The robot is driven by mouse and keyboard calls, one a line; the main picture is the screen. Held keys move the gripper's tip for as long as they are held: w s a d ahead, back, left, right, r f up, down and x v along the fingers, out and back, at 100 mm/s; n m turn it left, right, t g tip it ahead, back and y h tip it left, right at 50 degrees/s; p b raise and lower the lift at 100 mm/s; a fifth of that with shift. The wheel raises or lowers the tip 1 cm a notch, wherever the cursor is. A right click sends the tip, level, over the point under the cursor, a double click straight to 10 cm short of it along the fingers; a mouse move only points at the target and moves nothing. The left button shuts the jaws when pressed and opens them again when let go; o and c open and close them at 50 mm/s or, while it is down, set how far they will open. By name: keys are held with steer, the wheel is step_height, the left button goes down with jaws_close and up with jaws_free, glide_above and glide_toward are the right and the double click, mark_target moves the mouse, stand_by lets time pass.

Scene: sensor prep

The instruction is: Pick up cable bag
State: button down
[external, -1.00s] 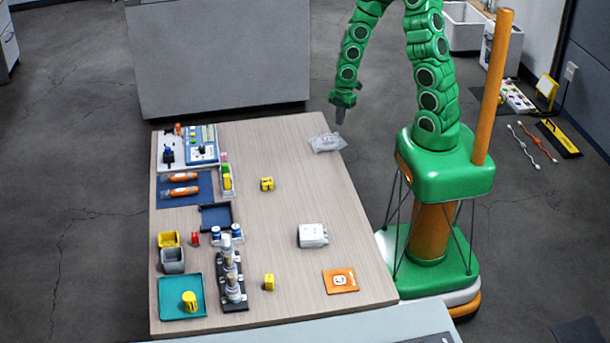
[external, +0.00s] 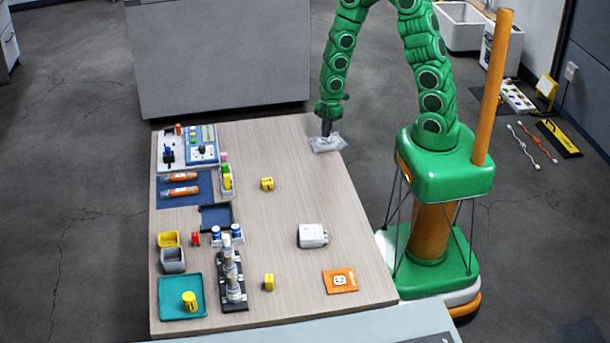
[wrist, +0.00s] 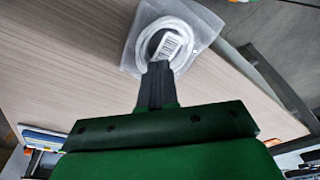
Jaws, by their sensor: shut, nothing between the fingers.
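The cable bag (external: 327,144), a clear bag with a coiled white cable and a barcode label, lies near the far right corner of the table. In the wrist view the cable bag (wrist: 150,40) is just past my fingertips. My gripper (external: 327,132) points down over the bag. In the wrist view my gripper (wrist: 157,68) has its two dark fingers together with nothing between them. The fingertips overlap the near edge of the bag in the picture; I cannot tell whether they touch it.
The wooden table (external: 290,190) is bare around the bag. A yellow block (external: 267,184) stands mid-table. Trays, bins and tools fill the left side. The table's right edge is close to the bag.

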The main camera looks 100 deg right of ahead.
steer(key=shift+w+a, duration=0.35)
steer(key=shift+s+f, duration=0.1)
steer(key=shift+f, duration=0.65)
steer(key=shift+s+f, duration=0.1)
steer(key=shift+f, duration=0.05)
